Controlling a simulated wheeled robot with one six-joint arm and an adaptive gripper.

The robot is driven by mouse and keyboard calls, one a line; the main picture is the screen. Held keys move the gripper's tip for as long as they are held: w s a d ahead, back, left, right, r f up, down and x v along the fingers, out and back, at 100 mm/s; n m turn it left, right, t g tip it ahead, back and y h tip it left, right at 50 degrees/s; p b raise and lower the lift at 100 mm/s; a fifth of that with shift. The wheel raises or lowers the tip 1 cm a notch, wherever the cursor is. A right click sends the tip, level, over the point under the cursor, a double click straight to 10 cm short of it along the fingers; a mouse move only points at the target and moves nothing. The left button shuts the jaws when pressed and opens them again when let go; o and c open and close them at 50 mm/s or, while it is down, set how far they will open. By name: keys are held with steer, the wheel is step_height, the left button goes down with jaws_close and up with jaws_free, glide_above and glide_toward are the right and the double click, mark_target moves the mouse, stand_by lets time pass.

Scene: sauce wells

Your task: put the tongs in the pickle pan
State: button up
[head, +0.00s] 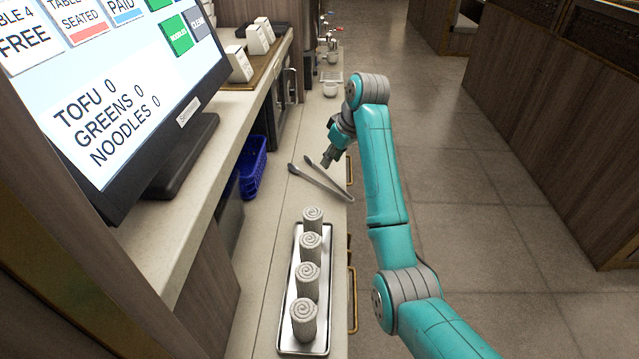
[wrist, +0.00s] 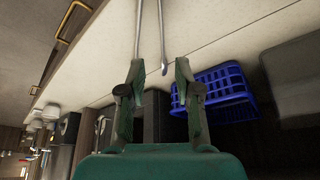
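The metal tongs (head: 325,183) lie on the pale counter, their two arms spread and the joined end near the counter's right edge. They also show at the top of the wrist view (wrist: 162,35). My gripper (head: 328,162) is just beyond the tongs in the head view. In the wrist view my gripper (wrist: 159,66) has its fingers apart, with nothing held between them. One tongs arm runs toward the left fingertip and its end is hidden there; the other ends between the fingertips. The gap in height is hard to judge. I cannot make out a pickle pan.
A tray (head: 287,325) with several rolled towels stands at the near end of the counter. A blue basket (head: 252,168) sits to the left, under the shelf with the monitor (head: 120,80). Small white bowls (head: 330,89) stand farther along. Open floor lies right.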

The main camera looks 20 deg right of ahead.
mark_target(318, 181)
steer(key=x, duration=1)
steer(key=shift+a+f, duration=0.15)
steer(key=shift+f, duration=0.25)
jaws_close()
